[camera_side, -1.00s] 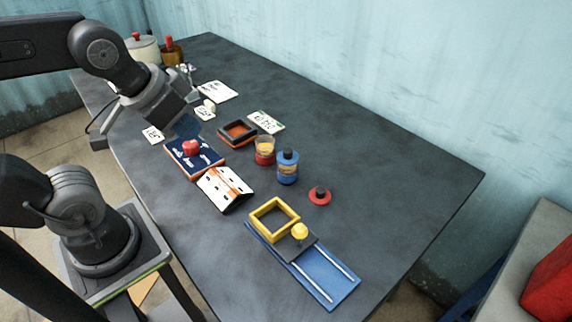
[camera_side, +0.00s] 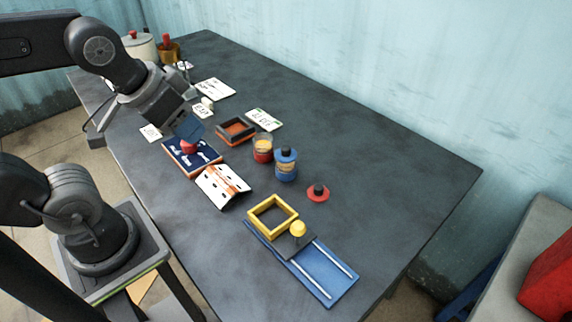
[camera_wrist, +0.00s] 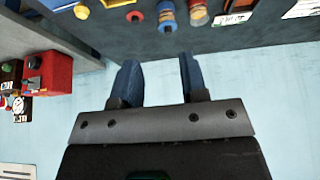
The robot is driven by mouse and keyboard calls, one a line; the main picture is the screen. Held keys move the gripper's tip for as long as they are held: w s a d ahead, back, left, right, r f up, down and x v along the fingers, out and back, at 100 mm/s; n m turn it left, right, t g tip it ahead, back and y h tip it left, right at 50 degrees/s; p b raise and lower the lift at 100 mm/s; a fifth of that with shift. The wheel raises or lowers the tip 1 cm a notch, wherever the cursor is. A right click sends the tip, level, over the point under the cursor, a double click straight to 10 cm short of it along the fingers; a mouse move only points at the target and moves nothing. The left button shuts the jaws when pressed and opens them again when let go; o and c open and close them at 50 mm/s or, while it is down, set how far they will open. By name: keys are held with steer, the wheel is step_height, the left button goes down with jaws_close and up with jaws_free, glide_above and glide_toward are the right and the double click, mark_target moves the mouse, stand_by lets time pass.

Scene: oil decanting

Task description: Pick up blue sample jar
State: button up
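A red jar with an orange top (camera_side: 263,149) stands close beside the blue jar. A red lid (camera_side: 318,193) and a yellow frame on a blue tray (camera_side: 328,277) lie nearer. A navy panel (camera_side: 207,158) with a red knob lies under my gripper. The table's right part is bare.

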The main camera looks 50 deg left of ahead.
steer(key=o, duration=0.8)
steer(key=shift+o, duration=0.2)
steer(key=m+g+y, duration=0.2)
steer(key=m+y, duration=1.1)
steer(key=m, duration=0.8)
glide_toward(288, 152)
steer(key=x, duration=1.2)
steer(key=shift+w+a+f, duration=0.1)
steer(key=shift+a+f, duration=0.05)
steer(key=shift+a, duration=0.2)
